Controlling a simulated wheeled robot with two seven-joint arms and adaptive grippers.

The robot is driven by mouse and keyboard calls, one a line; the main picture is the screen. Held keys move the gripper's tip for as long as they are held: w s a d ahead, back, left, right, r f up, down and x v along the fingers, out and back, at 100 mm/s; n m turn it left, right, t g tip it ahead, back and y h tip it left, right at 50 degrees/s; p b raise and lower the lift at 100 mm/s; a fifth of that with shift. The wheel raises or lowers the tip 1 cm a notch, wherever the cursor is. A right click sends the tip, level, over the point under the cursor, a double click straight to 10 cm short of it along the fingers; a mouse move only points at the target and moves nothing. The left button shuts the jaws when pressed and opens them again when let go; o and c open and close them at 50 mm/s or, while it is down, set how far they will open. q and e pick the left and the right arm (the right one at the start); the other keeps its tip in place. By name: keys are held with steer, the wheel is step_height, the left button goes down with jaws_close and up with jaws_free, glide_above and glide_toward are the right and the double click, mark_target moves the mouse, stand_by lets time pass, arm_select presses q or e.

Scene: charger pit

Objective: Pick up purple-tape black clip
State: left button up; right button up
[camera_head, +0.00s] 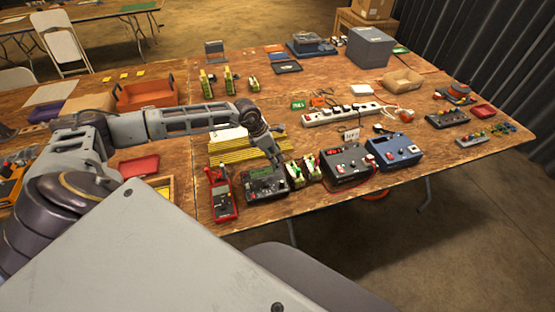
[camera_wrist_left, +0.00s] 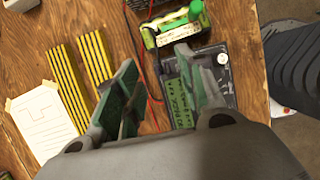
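I cannot make out a black clip with purple tape in either view; it is too small or hidden. My left gripper (camera_head: 277,160) hangs over the dark charger (camera_head: 262,190) with a green screen near the table's front edge. The charger (camera_wrist_left: 222,88) lies beneath and beside the right finger there. Thin red and black wires (camera_wrist_left: 143,62) run past the fingers. My right gripper is not in view.
A red meter (camera_head: 221,196) lies left of the charger. Green-and-yellow battery packs (camera_head: 303,170), a black box (camera_head: 345,163) and a blue box (camera_head: 395,151) stand to its right. Yellow-black strips (camera_head: 238,155) lie behind. A white power strip (camera_head: 342,114) lies farther back.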

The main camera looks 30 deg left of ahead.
arm_select(q)
steer(key=shift+x, duration=1.7)
steer(key=shift+s+d, duration=0.1)
steer(key=shift+s, duration=0.05)
steer(key=shift+c, duration=0.3)
steer(key=c, duration=0.8)
